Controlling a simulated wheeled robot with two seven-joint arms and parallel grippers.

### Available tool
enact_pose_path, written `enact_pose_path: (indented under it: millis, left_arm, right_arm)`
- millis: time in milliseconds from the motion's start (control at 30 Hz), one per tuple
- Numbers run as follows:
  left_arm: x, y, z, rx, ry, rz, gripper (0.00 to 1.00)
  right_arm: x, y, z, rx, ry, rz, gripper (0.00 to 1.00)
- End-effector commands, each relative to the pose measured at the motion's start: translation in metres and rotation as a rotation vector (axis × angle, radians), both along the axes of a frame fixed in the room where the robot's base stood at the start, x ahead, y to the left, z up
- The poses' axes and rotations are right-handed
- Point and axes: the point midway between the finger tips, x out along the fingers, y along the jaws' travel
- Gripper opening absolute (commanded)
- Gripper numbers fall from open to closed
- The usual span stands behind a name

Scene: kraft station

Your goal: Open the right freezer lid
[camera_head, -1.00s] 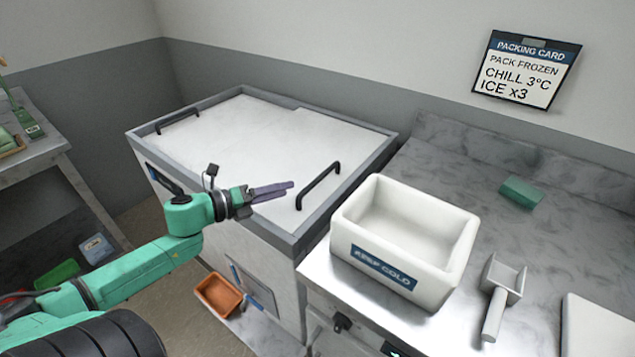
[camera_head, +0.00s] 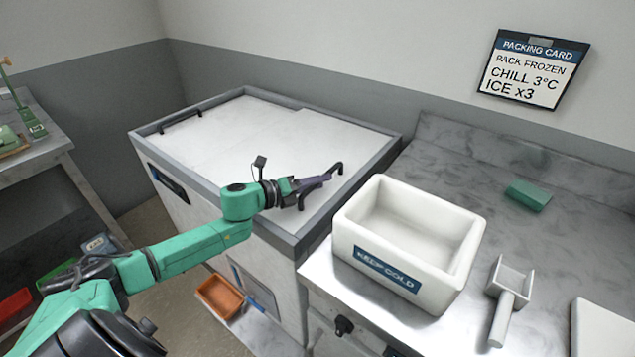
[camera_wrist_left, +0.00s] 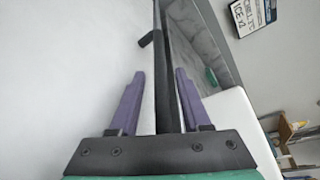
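The chest freezer's white top carries two lids, both lying closed. The right lid (camera_head: 318,135) has a black bar handle (camera_head: 338,166) near its right edge. My left gripper (camera_head: 322,180) is over that handle and hides the middle of it. In the left wrist view, my left gripper (camera_wrist_left: 155,95) has its two purple fingers apart. The black handle (camera_wrist_left: 146,39) shows just ahead of the fingers there. Whether they touch it I cannot tell. The left lid's handle (camera_head: 181,121) is at the far left. My right gripper is out of view.
A white "KEEP COLD" box (camera_head: 350,262) stands on the steel counter right of the freezer, close to my gripper. A scoop (camera_head: 508,290) and a green block (camera_head: 528,195) lie on the counter. An orange bin (camera_head: 219,296) sits low in front of the freezer.

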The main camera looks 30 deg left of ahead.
Motion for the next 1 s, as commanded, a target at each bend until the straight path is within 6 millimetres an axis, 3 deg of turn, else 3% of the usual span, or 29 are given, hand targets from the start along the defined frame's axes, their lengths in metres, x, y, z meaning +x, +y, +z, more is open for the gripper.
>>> enact_pose_path:
  millis: [33, 100, 1000]
  left_arm:
    - [-0.0001, 0.0000, 0.0001, 0.000, 0.000, 0.000, 0.27]
    - [-0.0001, 0.0000, 0.0001, 0.000, 0.000, 0.000, 0.00]
    - [-0.0002, 0.0003, -0.0002, 0.000, 0.000, 0.000, 0.00]
  right_arm:
    - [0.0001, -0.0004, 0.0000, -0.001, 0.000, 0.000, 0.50]
    - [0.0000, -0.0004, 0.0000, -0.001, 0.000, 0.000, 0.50]
    - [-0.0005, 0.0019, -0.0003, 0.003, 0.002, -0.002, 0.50]
